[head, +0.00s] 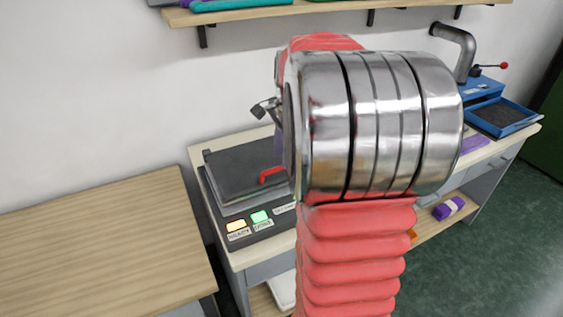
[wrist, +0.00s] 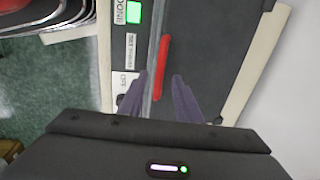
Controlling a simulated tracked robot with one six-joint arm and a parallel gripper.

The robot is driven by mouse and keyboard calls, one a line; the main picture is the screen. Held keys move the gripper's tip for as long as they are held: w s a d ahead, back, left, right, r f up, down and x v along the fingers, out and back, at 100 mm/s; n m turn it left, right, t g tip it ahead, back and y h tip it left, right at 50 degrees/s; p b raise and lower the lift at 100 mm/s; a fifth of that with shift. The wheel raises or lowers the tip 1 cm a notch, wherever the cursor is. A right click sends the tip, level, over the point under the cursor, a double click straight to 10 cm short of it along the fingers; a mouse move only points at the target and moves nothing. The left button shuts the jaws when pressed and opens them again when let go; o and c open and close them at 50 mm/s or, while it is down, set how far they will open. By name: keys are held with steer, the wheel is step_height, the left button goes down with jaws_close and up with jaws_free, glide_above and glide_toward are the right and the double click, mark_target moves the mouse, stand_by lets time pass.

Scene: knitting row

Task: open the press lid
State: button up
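The press (head: 262,222) stands on a light-topped bench, with a dark grey lid (head: 240,172) that lies down on it. A red bar handle (head: 272,175) sits at the lid's front edge. In the wrist view the handle (wrist: 163,60) runs lengthwise along the edge of the lid (wrist: 210,50). My gripper (wrist: 160,77) is open, its two dark fingers on either side of the handle's near end. I cannot tell how far above the handle they are. In the head view my arm hides most of the gripper and the press's right part.
A wooden table (head: 90,240) stands at left. A shelf (head: 340,12) hangs above. A blue machine with a tray (head: 502,115) stands at the bench's far right.

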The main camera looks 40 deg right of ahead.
steer(key=shift+w+d+f, duration=0.1)
steer(key=shift+w+f, duration=0.05)
steer(key=shift+f, duration=0.8)
steer(key=shift+w+f, duration=0.15)
steer(key=shift+f, duration=0.8)
steer(key=shift+c, duration=0.2)
jaws_close()
